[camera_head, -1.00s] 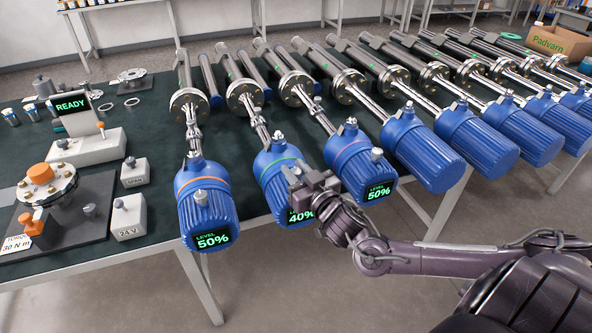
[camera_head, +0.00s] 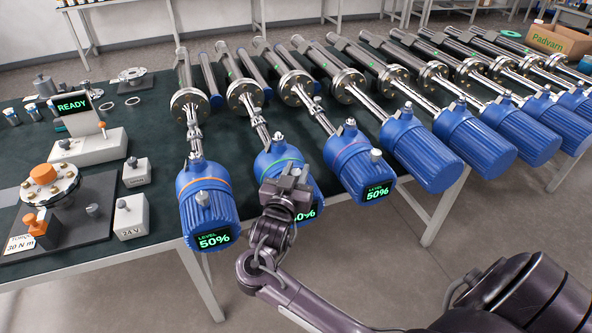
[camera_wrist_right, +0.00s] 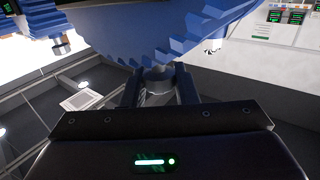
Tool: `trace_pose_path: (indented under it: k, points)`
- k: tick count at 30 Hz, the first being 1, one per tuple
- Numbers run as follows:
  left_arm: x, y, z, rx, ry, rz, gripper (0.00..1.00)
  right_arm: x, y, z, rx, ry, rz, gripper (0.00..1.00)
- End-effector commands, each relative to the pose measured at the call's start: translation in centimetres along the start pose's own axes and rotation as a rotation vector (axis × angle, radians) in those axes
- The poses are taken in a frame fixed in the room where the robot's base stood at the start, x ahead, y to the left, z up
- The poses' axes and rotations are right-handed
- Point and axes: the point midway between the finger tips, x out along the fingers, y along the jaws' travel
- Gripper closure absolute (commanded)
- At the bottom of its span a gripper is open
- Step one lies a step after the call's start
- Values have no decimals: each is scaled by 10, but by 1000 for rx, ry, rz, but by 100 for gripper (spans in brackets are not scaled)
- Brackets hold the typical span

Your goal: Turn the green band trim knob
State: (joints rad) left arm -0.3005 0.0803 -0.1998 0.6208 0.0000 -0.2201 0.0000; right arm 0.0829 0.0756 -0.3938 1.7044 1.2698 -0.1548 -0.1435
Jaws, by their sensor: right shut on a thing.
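The green-band transmitter (camera_head: 275,160) is the second blue housing from the left, with a green ring round it. My right gripper (camera_head: 287,190) is at its front face and covers the trim knob and part of the level display (camera_head: 307,212), of which "0%" shows. In the right wrist view the gripper (camera_wrist_right: 159,85) is shut on the grey trim knob (camera_wrist_right: 158,74), which sticks out from the blue ribbed housing (camera_wrist_right: 150,30). My left gripper is not in view.
More blue transmitters line the bench to the right. A READY display (camera_head: 72,105) and fixtures stand at left.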

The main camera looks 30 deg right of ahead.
Motion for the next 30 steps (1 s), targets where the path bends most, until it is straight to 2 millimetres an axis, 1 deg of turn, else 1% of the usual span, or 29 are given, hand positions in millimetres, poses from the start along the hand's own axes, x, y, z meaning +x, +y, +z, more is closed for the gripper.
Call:
trace_pose_path:
  k: [6, 12, 28, 29, 30]
  points:
    - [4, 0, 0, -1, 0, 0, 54, 0, -1, 1, 3, -1, 119, 96]
    - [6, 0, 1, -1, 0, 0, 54, 0, 0, 0, 2, 1, 177, 96]
    - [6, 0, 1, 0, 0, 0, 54, 1, 0, -1, 3, 4, 197, 96]
    - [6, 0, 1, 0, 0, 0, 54, 1, 0, -1, 3, 4, 197, 71]
    - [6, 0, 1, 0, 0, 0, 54, 1, 0, -1, 3, 4, 197, 66]
